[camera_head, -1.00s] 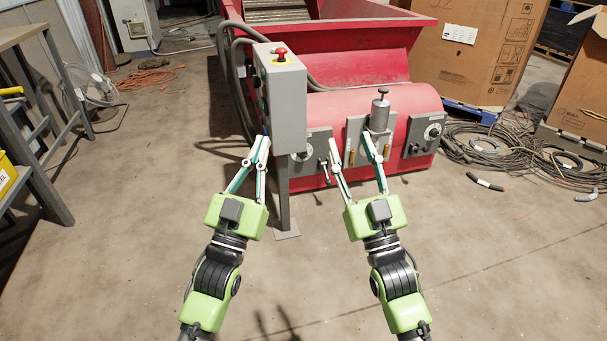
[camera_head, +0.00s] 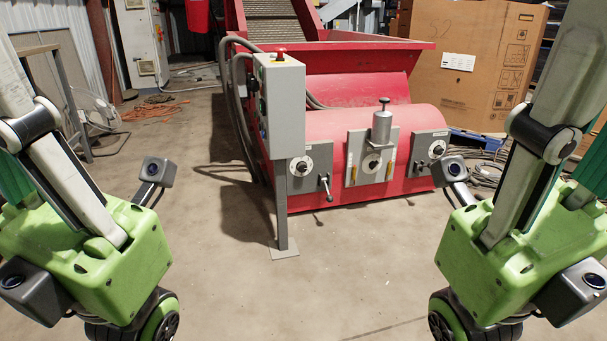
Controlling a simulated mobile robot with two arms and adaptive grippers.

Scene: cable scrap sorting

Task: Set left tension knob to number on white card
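A similar right knob (camera_head: 437,149) is on the machine's right plate. A white card-like label (camera_head: 458,61) is on the large carton; its print is unreadable. I cannot tell whether it is the task's card.
The red machine (camera_head: 345,118) has a middle plate (camera_head: 356,146) with a metal cylinder. The grey control box (camera_head: 283,108) stands on a post (camera_head: 282,215) before the machine's left end. A lever (camera_head: 325,187) juts below the left knob. The floor in front is clear.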

